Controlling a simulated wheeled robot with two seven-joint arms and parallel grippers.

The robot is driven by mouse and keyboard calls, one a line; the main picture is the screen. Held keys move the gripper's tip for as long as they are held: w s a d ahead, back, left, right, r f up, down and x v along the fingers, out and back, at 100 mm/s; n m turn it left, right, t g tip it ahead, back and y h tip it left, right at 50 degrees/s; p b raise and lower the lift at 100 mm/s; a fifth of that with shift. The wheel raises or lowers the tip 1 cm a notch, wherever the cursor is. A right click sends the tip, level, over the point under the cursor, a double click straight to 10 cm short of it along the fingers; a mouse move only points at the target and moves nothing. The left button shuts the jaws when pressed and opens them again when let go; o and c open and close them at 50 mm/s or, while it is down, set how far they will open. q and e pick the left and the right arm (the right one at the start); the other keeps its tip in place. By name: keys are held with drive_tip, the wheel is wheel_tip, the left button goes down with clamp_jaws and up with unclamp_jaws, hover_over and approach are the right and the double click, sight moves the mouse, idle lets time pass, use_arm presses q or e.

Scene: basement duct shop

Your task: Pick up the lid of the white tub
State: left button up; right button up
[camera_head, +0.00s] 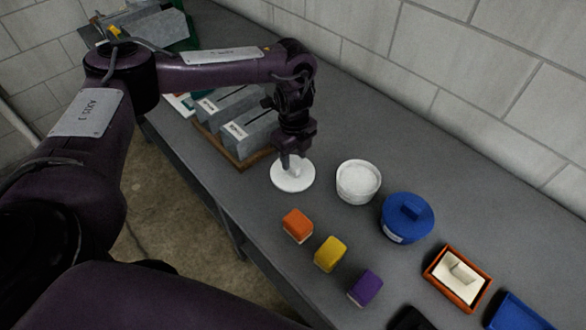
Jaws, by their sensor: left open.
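The white round lid (292,183) lies flat on the grey bench, apart from the white tub and to its left. The white tub (357,189) stands open, with whitish contents showing inside. My left gripper (291,163) points down right over the lid, its open fingertips at the lid's middle. The fingers hide the lid's centre, so I cannot tell whether they touch it.
A blue lidded tub (407,221) stands right of the white tub. Orange (297,226), yellow (330,254) and purple (365,288) blocks line the front. An orange-rimmed tray (458,278) is at right. Grey boxes in a wooden tray (237,155) sit close behind my gripper.

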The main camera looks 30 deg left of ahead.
sight(293, 165)
use_arm(q)
drive_tip(key=f, duration=0.2)
drive_tip(key=shift+w+a+f+p, duration=0.15)
drive_tip(key=shift+a+f+p, duration=0.15)
drive_tip(key=shift+f+p, duration=0.1)
drive_tip(key=shift+f, duration=0.55)
drive_tip(key=c, duration=0.7)
clamp_jaws()
use_arm(e)
drive_tip(key=shift+w+a+r, duration=0.25)
drive_tip(key=shift+w+r, duration=0.6)
drive_tip(key=shift+w, duration=0.25)
use_arm(q)
drive_tip(key=shift+r, duration=0.1)
